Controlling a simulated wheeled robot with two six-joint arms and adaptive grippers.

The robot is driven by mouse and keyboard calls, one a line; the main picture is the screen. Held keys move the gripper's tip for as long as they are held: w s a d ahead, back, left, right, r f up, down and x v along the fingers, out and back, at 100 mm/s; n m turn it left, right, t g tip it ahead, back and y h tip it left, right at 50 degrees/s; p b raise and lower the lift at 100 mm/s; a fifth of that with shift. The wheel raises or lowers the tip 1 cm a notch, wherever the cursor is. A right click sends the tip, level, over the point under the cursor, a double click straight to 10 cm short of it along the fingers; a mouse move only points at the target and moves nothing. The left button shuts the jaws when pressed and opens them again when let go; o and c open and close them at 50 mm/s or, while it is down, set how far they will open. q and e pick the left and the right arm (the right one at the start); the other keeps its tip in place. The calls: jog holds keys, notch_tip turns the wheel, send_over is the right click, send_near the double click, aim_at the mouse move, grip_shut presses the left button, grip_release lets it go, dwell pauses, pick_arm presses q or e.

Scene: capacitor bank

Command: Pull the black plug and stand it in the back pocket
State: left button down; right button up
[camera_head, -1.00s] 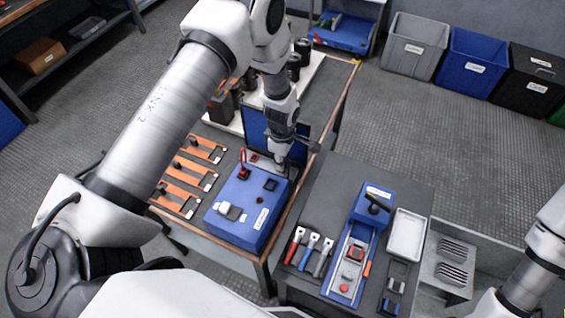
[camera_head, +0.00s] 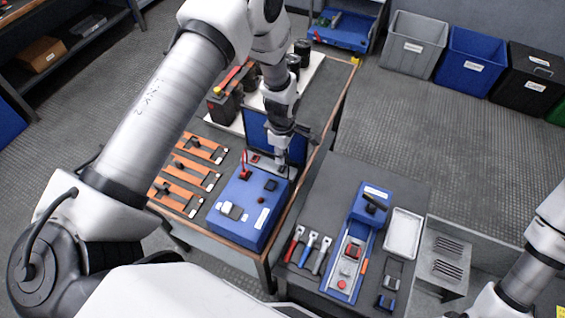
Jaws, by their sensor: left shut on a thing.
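The blue box (camera_head: 232,227) stands on the wooden-edged bench. On its top are a red plug (camera_head: 244,171), a dark square socket (camera_head: 271,185), a small reddish knob (camera_head: 261,200) and a grey-white block (camera_head: 231,211). My left gripper (camera_head: 283,166) points down at the box's far right edge, over a light grey strip (camera_head: 264,165) behind the box. It is shut on a small dark thing, which looks like the black plug; the jaws mostly hide it. I cannot tell whether it touches the strip. My right arm shows at the right edge, its gripper out of view.
Orange holders (camera_head: 183,173) lie left of the box. Capacitors and a blue panel (camera_head: 260,134) stand behind it.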

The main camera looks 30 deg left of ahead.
pick_arm(q)
jog(key=shift+r+p, duration=0.35)
jog(key=shift+r, duration=0.25)
jog(key=shift+r+p, duration=0.95)
jog(key=shift+r, duration=0.35)
jog(key=shift+f, duration=0.1)
